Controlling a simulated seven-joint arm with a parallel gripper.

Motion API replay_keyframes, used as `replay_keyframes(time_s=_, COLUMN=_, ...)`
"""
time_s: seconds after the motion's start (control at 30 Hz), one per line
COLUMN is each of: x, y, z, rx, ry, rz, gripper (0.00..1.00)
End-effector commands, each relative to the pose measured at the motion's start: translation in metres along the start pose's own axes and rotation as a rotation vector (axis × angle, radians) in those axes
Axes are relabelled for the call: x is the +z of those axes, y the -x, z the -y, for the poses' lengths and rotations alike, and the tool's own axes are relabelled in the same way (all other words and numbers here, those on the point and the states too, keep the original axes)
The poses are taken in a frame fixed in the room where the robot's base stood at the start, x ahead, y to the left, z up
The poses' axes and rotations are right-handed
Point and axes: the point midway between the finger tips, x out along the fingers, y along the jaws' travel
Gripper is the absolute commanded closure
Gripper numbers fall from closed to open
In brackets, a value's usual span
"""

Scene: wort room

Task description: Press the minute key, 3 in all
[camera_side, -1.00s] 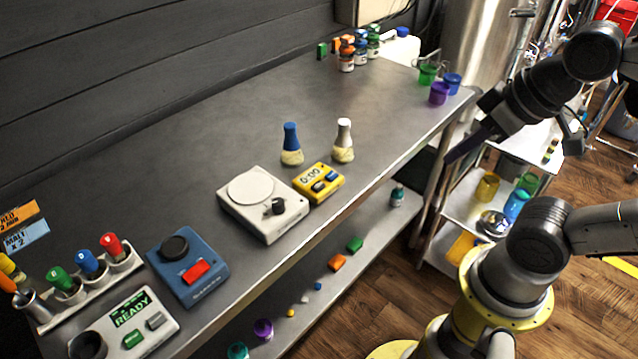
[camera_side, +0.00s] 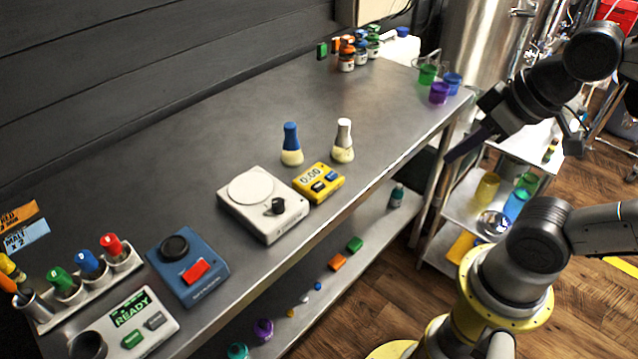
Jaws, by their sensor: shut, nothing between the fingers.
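The yellow timer (camera_side: 318,183) lies on the steel bench near its front edge. Its display (camera_side: 311,174) reads 0:00. It has a dark key (camera_side: 319,186) and a blue key (camera_side: 331,177); their labels are too small to read, so I cannot tell which is the minute key. My gripper (camera_side: 452,158) is shut and empty. It hangs off the front edge of the bench, well to the right of the timer and apart from it.
A white stirrer plate (camera_side: 250,188) stands left of the timer. A blue-capped flask (camera_side: 291,145) and a white-capped flask (camera_side: 343,142) stand behind it. A blue device (camera_side: 188,268) is further left. Coloured cups (camera_side: 438,93) stand at the right end. The bench's middle is clear.

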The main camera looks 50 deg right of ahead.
Motion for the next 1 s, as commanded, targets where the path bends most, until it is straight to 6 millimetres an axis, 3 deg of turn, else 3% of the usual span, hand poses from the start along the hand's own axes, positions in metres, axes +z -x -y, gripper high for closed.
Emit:
replay_keyframes(time_s=0.3, x=-0.001, y=0.000, z=0.000, rx=0.000, ry=0.010, rz=-0.006, gripper=1.00)
replay_keyframes(time_s=0.43, x=-0.017, y=0.001, z=0.008, rx=-0.034, ry=0.013, rz=-0.077, gripper=1.00)
replay_keyframes(time_s=0.77, x=-0.116, y=0.000, z=0.053, rx=-0.272, ry=-0.196, rz=-0.375, gripper=1.00)
replay_keyframes(time_s=1.0, x=-0.173, y=-0.033, z=0.056, rx=-0.306, ry=-0.458, rz=-0.451, gripper=1.00)
